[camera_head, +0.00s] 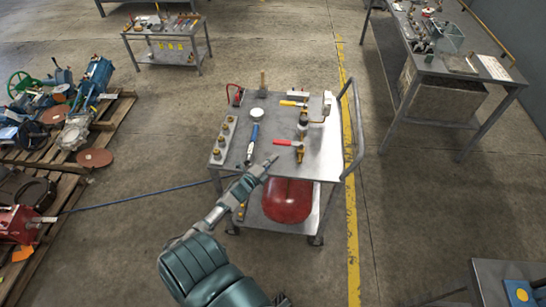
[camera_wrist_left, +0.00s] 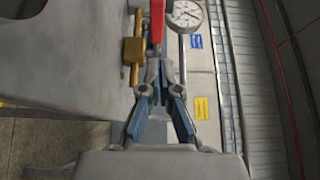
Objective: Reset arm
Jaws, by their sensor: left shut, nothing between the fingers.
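My left arm reaches in from the bottom of the head view. Its gripper (camera_head: 271,162) is shut and empty, over the near part of the cart top (camera_head: 322,160). In the left wrist view the gripper's fingertips (camera_wrist_left: 160,66) come together just below a red handle (camera_wrist_left: 157,22). I cannot tell whether they touch it. A brass fitting (camera_wrist_left: 133,50) and a round gauge (camera_wrist_left: 187,13) lie on either side of that handle. In the head view a red-handled valve (camera_head: 288,143) and a blue tool (camera_head: 252,142) are near the gripper. My right gripper is not in view.
A red rounded object (camera_head: 287,201) sits on the cart's lower shelf. A pallet with machine parts (camera_head: 104,138) stands at the left. Workbenches stand at the back (camera_head: 165,40) and right (camera_head: 455,69). Open floor (camera_head: 405,225) lies right of the cart.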

